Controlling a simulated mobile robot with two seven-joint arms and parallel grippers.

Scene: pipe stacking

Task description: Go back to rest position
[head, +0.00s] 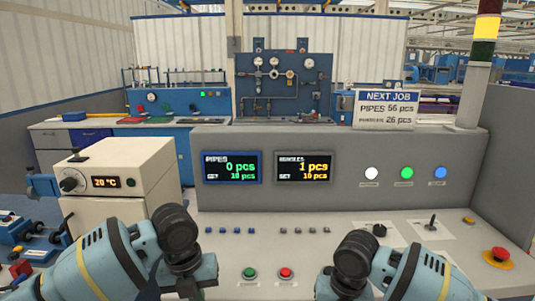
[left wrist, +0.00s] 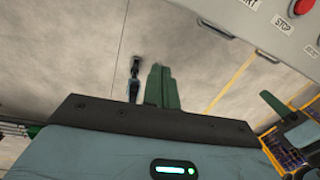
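My left arm comes in at the lower left of the head view, bent over the front of the console; its gripper is hidden there. In the left wrist view my left gripper (left wrist: 162,88) shows as two green fingers side by side beyond a black bracket. They look closed together, with nothing seen between them, above bare grey floor (left wrist: 80,50). My right arm comes in at the lower right of the head view, bent like the left one. Its gripper is out of sight. No pipe shows in either view.
A cream oven-like box (head: 118,185) stands left, a red emergency button (head: 497,256) right. A job sign (head: 387,108) stands behind.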

